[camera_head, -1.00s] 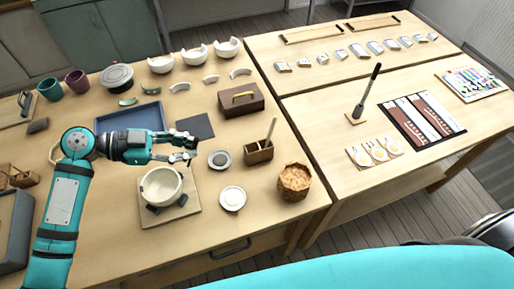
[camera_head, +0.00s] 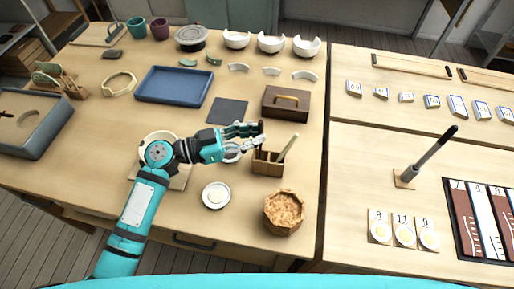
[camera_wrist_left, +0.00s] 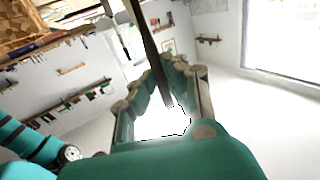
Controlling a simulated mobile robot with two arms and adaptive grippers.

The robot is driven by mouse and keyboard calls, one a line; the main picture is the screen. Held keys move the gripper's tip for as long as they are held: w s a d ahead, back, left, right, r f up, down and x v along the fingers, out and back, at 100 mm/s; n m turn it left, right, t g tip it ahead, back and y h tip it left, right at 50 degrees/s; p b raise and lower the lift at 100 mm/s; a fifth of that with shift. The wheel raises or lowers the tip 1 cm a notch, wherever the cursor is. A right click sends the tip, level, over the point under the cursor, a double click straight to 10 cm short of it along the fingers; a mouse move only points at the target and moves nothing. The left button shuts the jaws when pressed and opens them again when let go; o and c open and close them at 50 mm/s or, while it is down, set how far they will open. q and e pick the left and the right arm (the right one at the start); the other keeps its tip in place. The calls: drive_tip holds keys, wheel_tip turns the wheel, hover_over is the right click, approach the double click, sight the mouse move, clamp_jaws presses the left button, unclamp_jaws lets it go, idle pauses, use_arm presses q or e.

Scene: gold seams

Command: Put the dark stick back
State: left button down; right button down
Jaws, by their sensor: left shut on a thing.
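My left gripper (camera_head: 258,137) is shut on a dark stick (camera_head: 261,127), which shows as a short dark piece at the fingertips in the head view. In the left wrist view the dark stick (camera_wrist_left: 147,45) runs up between the fingers of the gripper (camera_wrist_left: 165,95). A small wooden holder (camera_head: 267,162) with compartments stands just below the gripper, with a light stick (camera_head: 288,148) leaning out of its right side. The gripper appears above the holder's back left; the exact gap cannot be told. My right gripper is out of view.
A brown box with a handle (camera_head: 285,103) stands behind the holder. A dark mat (camera_head: 227,111) and blue tray (camera_head: 175,85) lie at the back left. A bowl (camera_head: 151,143) is partly hidden by my arm.

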use_arm(q)
wheel_tip(320, 180, down, 5)
drive_tip(key=shift+d+f, duration=0.1)
drive_tip(key=shift+f, duration=0.05)
drive_tip(key=c, duration=1.4)
unclamp_jaws()
drive_tip(key=shift+c, duration=0.2)
drive_tip(key=shift+o, duration=0.2)
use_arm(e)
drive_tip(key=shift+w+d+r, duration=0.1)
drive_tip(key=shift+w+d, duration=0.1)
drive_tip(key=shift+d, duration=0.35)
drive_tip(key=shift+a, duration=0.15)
